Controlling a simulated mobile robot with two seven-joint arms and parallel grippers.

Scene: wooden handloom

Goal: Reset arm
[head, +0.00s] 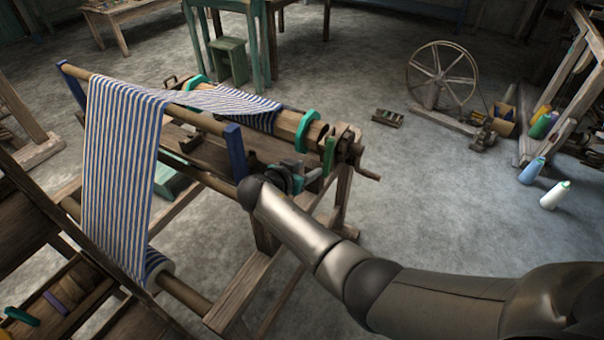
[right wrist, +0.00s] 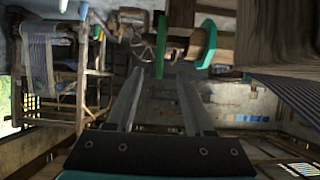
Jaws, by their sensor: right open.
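My right arm comes in from the right in the head view. Its gripper (head: 311,174) is at the right end of the wooden handloom (head: 240,292), close to a green flange (head: 306,130) of the cloth beam (head: 288,122). In the right wrist view the two fingers of the right gripper (right wrist: 160,76) stand apart with nothing held between them. The green flange (right wrist: 206,43) is just beyond the right finger; I cannot tell whether they touch. Blue-and-white striped cloth (head: 120,165) drapes over the loom. My left gripper is not in view.
A crank handle (head: 368,175) sticks out by the beam's end, near my gripper. A spinning wheel (head: 441,75) stands at the back right. The floor right of the loom is mostly clear.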

